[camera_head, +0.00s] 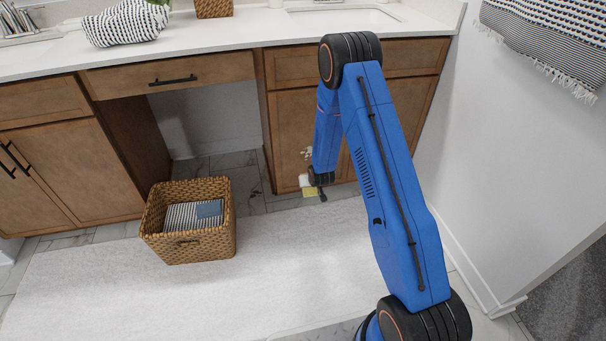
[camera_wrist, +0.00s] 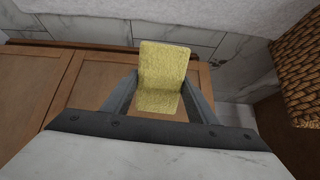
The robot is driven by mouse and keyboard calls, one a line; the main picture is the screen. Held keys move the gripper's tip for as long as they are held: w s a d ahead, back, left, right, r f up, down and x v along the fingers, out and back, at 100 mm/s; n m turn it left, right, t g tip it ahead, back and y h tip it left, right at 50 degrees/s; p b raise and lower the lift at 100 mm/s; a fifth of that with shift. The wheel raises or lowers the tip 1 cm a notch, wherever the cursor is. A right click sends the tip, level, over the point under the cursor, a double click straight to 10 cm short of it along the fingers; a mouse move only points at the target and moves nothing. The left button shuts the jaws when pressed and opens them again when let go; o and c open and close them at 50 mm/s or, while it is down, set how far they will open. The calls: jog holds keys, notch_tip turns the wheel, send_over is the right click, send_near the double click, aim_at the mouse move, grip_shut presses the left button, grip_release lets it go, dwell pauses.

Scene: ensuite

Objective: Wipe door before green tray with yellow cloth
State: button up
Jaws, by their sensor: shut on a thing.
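My gripper (camera_wrist: 158,95) is shut on the yellow cloth (camera_wrist: 162,68), which shows between its two fingers in the wrist view. In the head view the cloth (camera_head: 310,192) is a small yellow patch low by the right-hand cabinet, partly hidden by my wrist. The brown wooden cabinet door (camera_head: 288,125) is behind my arm, under the sink counter; brown door panels (camera_wrist: 95,85) also show behind the gripper in the wrist view. I cannot tell whether the cloth touches the door. No green tray is visible in either view.
A wicker basket (camera_head: 190,247) with folded striped cloths stands on the white rug (camera_head: 90,290), left of my arm; its side (camera_wrist: 302,70) shows at the wrist view's right. The white countertop (camera_head: 230,36) overhangs the cabinets. A white wall (camera_head: 500,150) bounds the right.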

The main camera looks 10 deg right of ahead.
aim_at(297, 156)
jog(key=t, duration=0.1)
jog(key=w+a+t, duration=0.1)
jog(key=t, duration=0.1)
jog(key=shift+w+r, duration=0.2)
jog(key=shift+w, duration=0.05)
jog(key=shift+w+a+r+t, duration=0.25)
jog(key=shift+r+t, duration=0.2)
jog(key=shift+t, duration=0.65)
jog(key=r+t, duration=0.1)
jog(key=r, duration=0.1)
jog(key=s+a+r+t, duration=0.1)
jog(key=r+t, duration=0.1)
jog(key=s+r+t, duration=0.1)
jog(key=r+t, duration=0.1)
jog(key=shift+a, duration=0.3)
jog(key=shift+s+a+r+t, duration=0.1)
jog(key=shift+s+r+t, duration=0.1)
jog(key=shift+r+t, duration=0.15)
jog(key=shift+w, duration=2.9)
jog(key=shift+w, duration=0.8)
